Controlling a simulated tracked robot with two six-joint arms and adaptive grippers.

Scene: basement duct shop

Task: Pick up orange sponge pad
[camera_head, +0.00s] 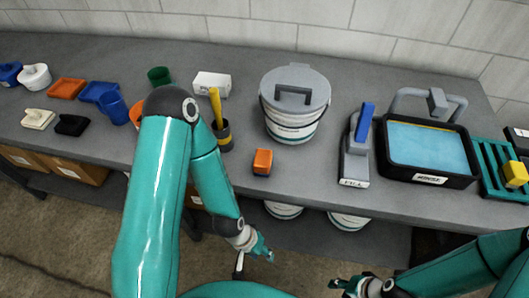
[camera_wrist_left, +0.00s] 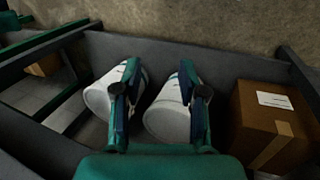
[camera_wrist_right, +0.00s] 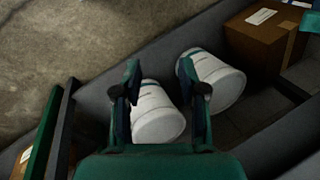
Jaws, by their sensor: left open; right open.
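An orange block (camera_head: 262,162), which looks like the sponge pad, sits on the grey workbench (camera_head: 300,180) near its front edge, in front of the lidded white bucket. My left gripper (camera_head: 264,252) is open and empty, in front of the bench and nearer to me than the block. My right gripper (camera_head: 340,284) is open and empty, lower and further right, also off the bench. The left wrist view shows the open left jaws (camera_wrist_left: 160,68), and the right wrist view shows the open right jaws (camera_wrist_right: 159,68); neither shows the orange block.
The lidded bucket (camera_head: 295,105) stands behind the block. A dark cup (camera_head: 222,135) holds a yellow handle. Trays and cups crowd the left. White buckets (camera_wrist_left: 166,118) stand below.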

